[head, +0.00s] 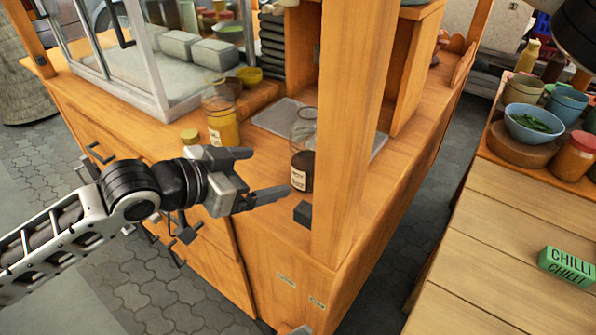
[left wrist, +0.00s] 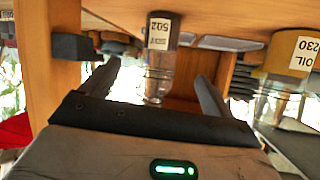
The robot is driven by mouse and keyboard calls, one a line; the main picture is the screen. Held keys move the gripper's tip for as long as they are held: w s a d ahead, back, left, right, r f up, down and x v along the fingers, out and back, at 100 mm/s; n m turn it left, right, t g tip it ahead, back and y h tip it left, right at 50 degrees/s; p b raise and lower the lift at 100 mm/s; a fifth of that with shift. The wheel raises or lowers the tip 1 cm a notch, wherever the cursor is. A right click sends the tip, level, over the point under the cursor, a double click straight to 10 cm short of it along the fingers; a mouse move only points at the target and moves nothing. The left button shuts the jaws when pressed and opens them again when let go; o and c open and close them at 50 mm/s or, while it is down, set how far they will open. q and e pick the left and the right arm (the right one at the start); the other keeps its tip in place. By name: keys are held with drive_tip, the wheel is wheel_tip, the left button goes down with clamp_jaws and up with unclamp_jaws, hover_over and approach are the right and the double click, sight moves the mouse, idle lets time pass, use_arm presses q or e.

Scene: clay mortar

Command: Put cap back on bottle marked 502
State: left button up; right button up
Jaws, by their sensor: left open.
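The bottle marked 502 (head: 301,172) is clear glass with dark contents and a white label. It stands upright on the wooden counter beside the post, and its top looks uncapped. It appears upside down in the left wrist view (left wrist: 158,62), beyond and between my fingers. A small yellowish cap (head: 190,136) lies on the counter by the yellow oil bottle. A dark block-like piece (head: 303,212) sits near the post's foot; I cannot tell whether it is a cap. My left gripper (head: 266,172) is open and empty, its fingers pointing towards the 502 bottle. My right gripper is not in view.
The yellow bottle (head: 222,118), marked OIL 230 in the left wrist view (left wrist: 285,70), stands left of the 502 bottle. A thick wooden post (head: 345,120) rises close to its right. A flat grey tray (head: 275,118) lies behind. A side table holds bowls (head: 533,122) and a green chilli box (head: 567,266).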

sight(306, 162)
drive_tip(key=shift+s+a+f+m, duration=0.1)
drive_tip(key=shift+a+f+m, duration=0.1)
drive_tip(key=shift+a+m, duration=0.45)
use_arm(q)
drive_tip(key=shift+w+r+n, duration=0.15)
drive_tip(key=shift+r+n, duration=0.1)
drive_tip(key=shift+n, duration=0.15)
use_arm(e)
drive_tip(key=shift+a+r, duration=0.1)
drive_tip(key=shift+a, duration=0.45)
use_arm(q)
drive_tip(key=shift+w+h, duration=0.1)
drive_tip(key=shift+h, duration=0.2)
drive_tip(key=x, duration=1.2)
drive_tip(key=shift+a+f, duration=0.1)
drive_tip(key=c, duration=1.5)
drive_tip(key=shift+o, duration=0.2)
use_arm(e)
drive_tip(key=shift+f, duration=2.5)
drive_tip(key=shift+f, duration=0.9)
